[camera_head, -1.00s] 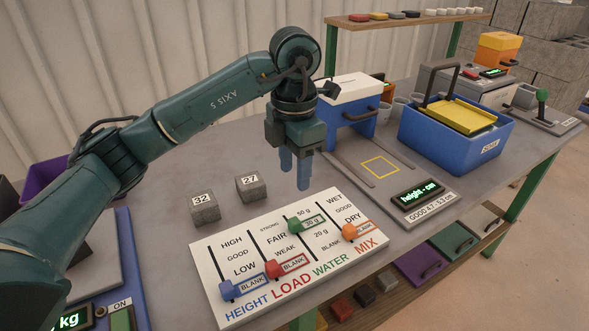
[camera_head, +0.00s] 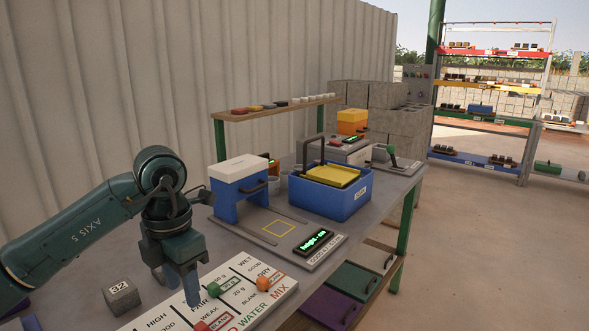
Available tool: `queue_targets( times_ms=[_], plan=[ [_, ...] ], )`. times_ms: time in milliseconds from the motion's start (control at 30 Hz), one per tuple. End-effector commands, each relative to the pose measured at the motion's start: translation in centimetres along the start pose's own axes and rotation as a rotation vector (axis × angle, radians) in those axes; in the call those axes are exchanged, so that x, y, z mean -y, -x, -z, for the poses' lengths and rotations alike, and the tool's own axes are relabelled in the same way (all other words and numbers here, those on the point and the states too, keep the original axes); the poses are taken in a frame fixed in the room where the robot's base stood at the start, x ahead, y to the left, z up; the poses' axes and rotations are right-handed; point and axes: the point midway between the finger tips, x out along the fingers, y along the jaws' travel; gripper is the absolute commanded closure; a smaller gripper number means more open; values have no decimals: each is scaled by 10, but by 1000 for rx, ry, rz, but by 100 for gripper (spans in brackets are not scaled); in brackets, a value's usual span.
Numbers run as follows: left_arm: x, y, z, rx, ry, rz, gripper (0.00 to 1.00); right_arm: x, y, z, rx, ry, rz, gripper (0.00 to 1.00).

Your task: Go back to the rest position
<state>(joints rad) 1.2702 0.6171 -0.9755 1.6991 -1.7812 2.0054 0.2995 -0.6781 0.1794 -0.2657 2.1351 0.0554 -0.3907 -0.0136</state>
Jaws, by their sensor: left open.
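My left gripper (camera_head: 180,287) hangs with its blue fingers pointing down over the far edge of the white slider board (camera_head: 257,291). Its jaws are open and nothing shows between them. The board has a green knob (camera_head: 214,290), an orange knob (camera_head: 263,284) and a red knob (camera_head: 201,327); the gripper partly hides it and the frame's bottom edge cuts it off. A grey block marked 32 (camera_head: 121,296) lies on the table left of the gripper. My right gripper is not in view.
A blue and white press (camera_head: 239,185), a height gauge plate with a green display (camera_head: 313,241) and a blue bin with a yellow tray (camera_head: 330,190) stand on the table (camera_head: 222,246). Racks (camera_head: 487,95) stand at the far right. The floor at right is clear.

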Motion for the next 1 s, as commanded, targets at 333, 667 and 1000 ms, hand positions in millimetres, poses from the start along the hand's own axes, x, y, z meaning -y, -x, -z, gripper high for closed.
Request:
queue_targets(
  times_ms=[333,667,1000],
  plan=[
    [111,-44,-24,154,-129,509,56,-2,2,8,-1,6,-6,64],
    [235,1,-41,473,132,1479,56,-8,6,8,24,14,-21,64],
    [149,-18,-50,695,1311,2171,56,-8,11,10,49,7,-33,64]
  ],
)
